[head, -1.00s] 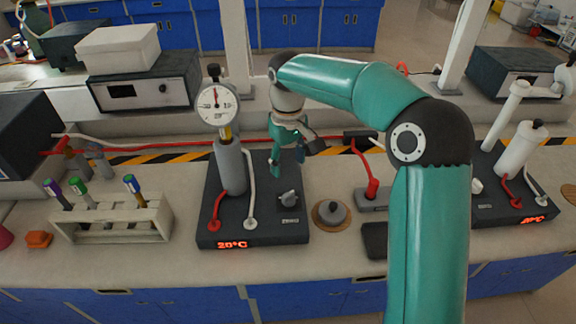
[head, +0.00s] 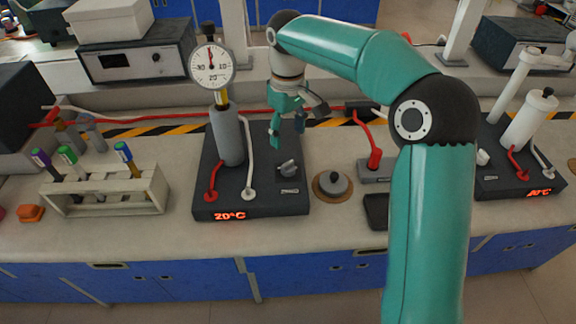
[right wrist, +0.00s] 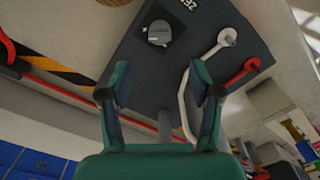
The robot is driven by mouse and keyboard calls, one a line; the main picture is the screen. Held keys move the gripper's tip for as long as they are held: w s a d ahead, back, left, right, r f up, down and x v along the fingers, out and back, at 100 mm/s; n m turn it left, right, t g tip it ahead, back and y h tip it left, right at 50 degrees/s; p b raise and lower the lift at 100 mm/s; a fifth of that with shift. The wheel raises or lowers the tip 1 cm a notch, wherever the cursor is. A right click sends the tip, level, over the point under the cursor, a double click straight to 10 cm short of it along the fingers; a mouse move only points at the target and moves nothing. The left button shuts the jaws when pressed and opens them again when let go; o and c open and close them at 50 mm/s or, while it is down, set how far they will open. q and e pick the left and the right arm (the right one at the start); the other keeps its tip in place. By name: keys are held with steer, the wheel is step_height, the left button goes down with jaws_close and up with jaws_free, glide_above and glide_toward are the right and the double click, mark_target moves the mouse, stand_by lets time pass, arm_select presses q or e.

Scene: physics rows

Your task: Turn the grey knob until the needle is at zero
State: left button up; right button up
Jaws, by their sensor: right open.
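The grey knob (head: 287,168) sits on the dark base of the gauge stand (head: 262,199), at its right side. It also shows in the right wrist view (right wrist: 159,33), beyond the fingertips. The round white gauge (head: 220,77) stands on a grey cylinder at the base's left. Its red needle points roughly up; its exact reading is too small to tell. My right gripper (head: 288,133) is open above and behind the knob, apart from it. In the right wrist view its two fingers (right wrist: 160,85) are spread with nothing between them. My left gripper is out of view.
A red cable (head: 212,180) and a white cable (head: 249,170) rise from the base beside the cylinder. A round grey-topped weight (head: 334,183) lies to the right. A tube rack (head: 110,196) stands left. A second stand (head: 500,175) is far right.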

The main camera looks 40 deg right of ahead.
mark_target(288, 163)
step_height(288, 163, down, 11)
steer(key=shift+r+b, duration=0.1)
steer(key=shift+b, duration=0.3)
